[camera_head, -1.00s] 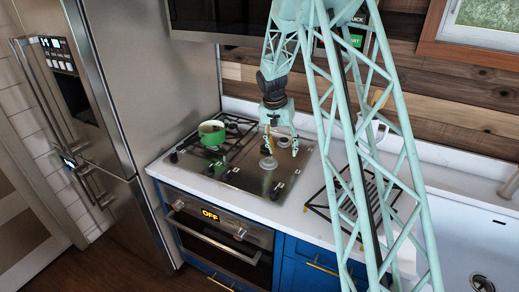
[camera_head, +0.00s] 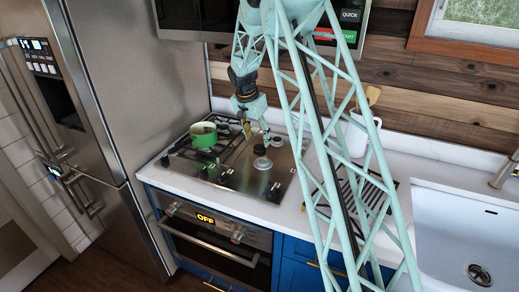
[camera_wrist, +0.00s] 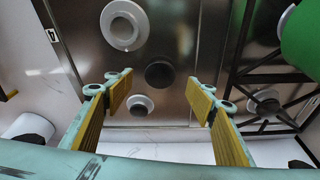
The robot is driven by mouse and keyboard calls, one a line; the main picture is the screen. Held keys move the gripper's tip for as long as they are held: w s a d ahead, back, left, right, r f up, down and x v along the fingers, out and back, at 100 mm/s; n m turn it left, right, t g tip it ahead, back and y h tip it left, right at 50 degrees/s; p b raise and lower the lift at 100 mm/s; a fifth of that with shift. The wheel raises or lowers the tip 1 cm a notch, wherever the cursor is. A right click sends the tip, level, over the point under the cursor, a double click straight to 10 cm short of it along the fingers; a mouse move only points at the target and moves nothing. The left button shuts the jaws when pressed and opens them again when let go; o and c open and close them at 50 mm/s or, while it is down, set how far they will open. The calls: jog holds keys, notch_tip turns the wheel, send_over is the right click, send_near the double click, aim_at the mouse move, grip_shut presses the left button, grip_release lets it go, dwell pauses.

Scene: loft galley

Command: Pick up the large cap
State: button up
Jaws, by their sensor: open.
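A dark round cap (camera_wrist: 159,74), which appears to be the large cap, lies flat on the steel hob between two pale burner rings. It also shows in the head view (camera_head: 259,149). My gripper (camera_head: 256,132) is over the hob, pointing down. In the wrist view its yellow-padded fingers (camera_wrist: 164,98) are wide apart and empty. The cap shows between the fingertips and beyond them, with no visible contact. The exact height above it is hard to tell.
A green pot (camera_head: 203,135) stands on a black grate to the left. The larger pale ring (camera_wrist: 124,24) and smaller ring (camera_wrist: 140,105) flank the cap. A dark rack (camera_head: 368,190) and white pitcher (camera_head: 357,135) are right of the hob, with the sink (camera_head: 455,235) beyond.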

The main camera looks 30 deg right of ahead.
aim_at(259, 147)
jog(key=shift+x, duration=2.45)
jog(key=shift+c, duration=0.2)
jog(key=c, duration=1)
jog(key=shift+o, duration=0.2)
jog(key=shift+r, duration=0.2)
jog(key=shift+r, duration=1.65)
jog(key=s, duration=0.5)
jog(key=s+a+r, duration=0.1)
jog(key=s, duration=0.4)
jog(key=s+a+b, duration=0.1)
jog(key=s, duration=0.5)
jog(key=shift+a+r, duration=0.1)
jog(key=shift+r, duration=0.05)
